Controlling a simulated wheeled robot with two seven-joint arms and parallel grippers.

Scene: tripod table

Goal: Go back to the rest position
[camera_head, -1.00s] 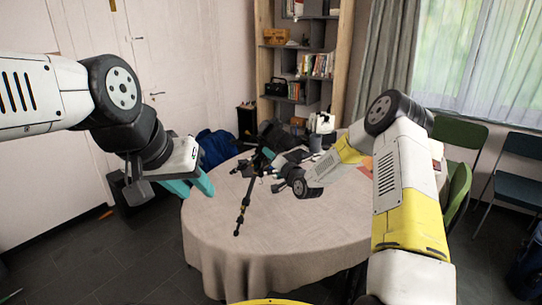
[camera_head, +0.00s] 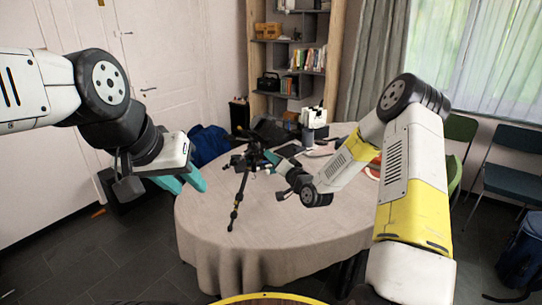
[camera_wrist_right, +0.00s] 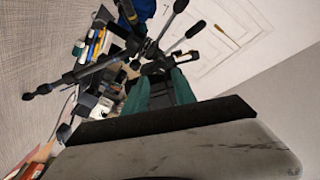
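A black tripod (camera_head: 240,191) stands on the round table (camera_head: 295,232), one leg reaching toward the front left. In the right wrist view, the tripod (camera_wrist_right: 110,65) has several legs and handles spread out just beyond the fingers. My right gripper (camera_head: 277,176) is beside the tripod's upper part, its teal fingers apart. The right wrist view shows the same gripper (camera_wrist_right: 158,92) with a gap between its fingers and dark tripod parts behind; contact is unclear. My left gripper (camera_head: 183,181) hangs in the air left of the table, empty, its teal fingers slightly apart.
Dark items and a white object (camera_head: 314,118) stand at the table's back. A shelf (camera_head: 290,60) stands behind the table. Green chairs (camera_head: 462,130) and a blue chair (camera_head: 513,178) are at the right. The table's front is clear.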

